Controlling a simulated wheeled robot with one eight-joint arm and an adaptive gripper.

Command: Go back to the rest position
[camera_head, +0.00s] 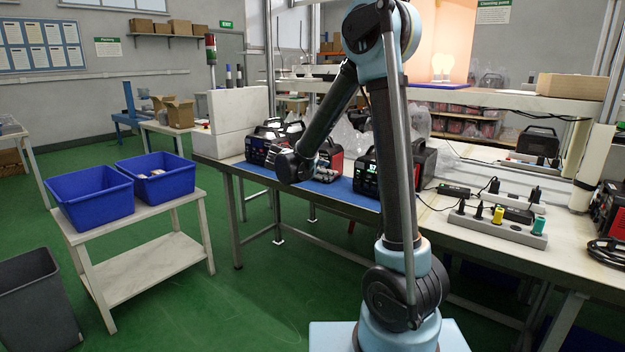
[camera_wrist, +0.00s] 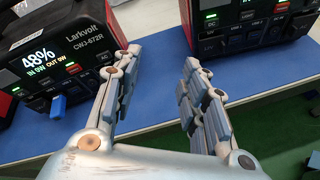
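My gripper (camera_wrist: 160,60) is open, with nothing between its two fingers, over the blue mat (camera_wrist: 155,82). In the wrist view it points at the gap between two power stations. The left power station (camera_wrist: 65,60) is black and red, reads 48%, and has a blue plug (camera_wrist: 58,106) at its front. In the head view my arm reaches down over the workbench. One power station (camera_head: 262,148) stands left of my wrist and another (camera_head: 368,172) stands right of it.
A workbench (camera_head: 480,222) carries a power strip (camera_head: 498,228) with coloured plugs and cables on the right. Two blue bins (camera_head: 95,205) (camera_head: 160,186) stand on a low table at left. A grey waste bin (camera_head: 38,300) is beside it. Green floor lies open between table and bench.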

